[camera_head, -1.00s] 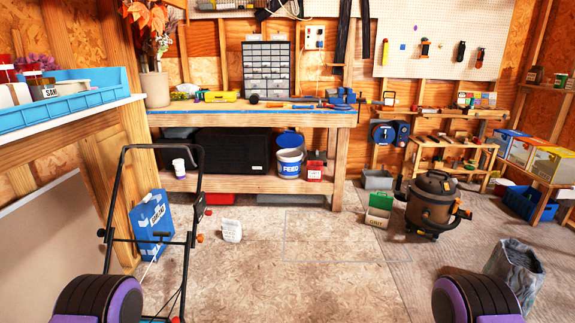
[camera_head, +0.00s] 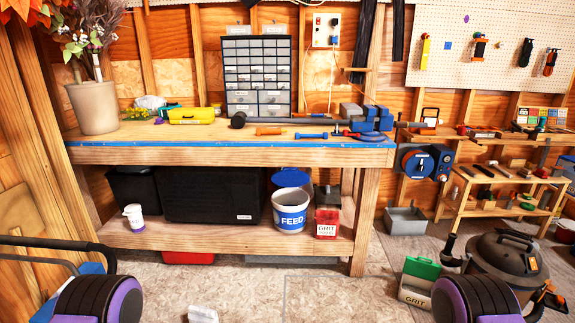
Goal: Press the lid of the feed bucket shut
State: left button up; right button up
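The feed bucket (camera_head: 290,214) is white with a blue FEED label. It stands on the lower shelf of the workbench (camera_head: 240,154), right of the middle. Its blue lid (camera_head: 292,178) is tilted up at the back of the rim, so the bucket is open. Only purple and black parts of my arms show at the bottom left and bottom right corners. Neither gripper's fingers are in view, and both arms are well apart from the bucket.
A mower handle (camera_head: 50,245) is at lower left. A shop vacuum (camera_head: 507,265) and a green-lidded grit box (camera_head: 418,282) are at lower right. The floor before the bench is mostly clear.

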aim_at(290, 177)
jog(key=i, duration=2.3)
jog(key=z, duration=1.1)
